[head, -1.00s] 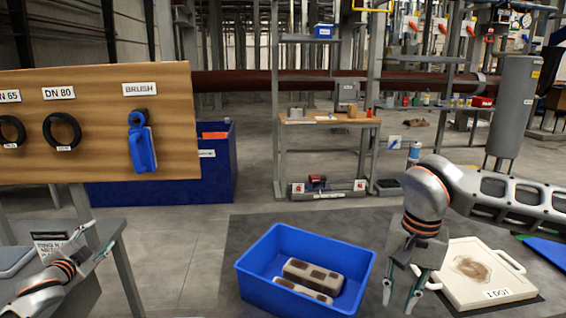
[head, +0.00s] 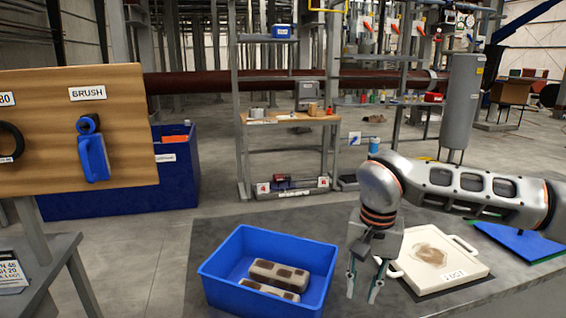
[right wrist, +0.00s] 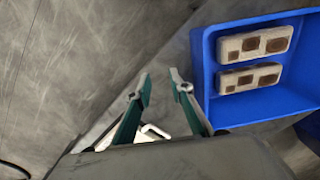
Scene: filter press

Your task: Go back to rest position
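My right gripper (head: 364,287) points down over the grey mat, between the blue bin and the white plate. Its fingers are apart with nothing between them. It also shows open and empty in the right wrist view (right wrist: 162,88), beside the bin. My left gripper is not in view in the head view now. The blue brush (head: 93,155) hangs on the wooden board under the BRUSH label.
The blue bin (head: 217,279) holds two pale blocks with brown patches (head: 278,273). A white filter plate (head: 470,268) with a brown stain lies right of my right gripper. A blue flat piece (head: 520,242) lies further right. A wooden-topped bench (head: 290,118) stands behind.

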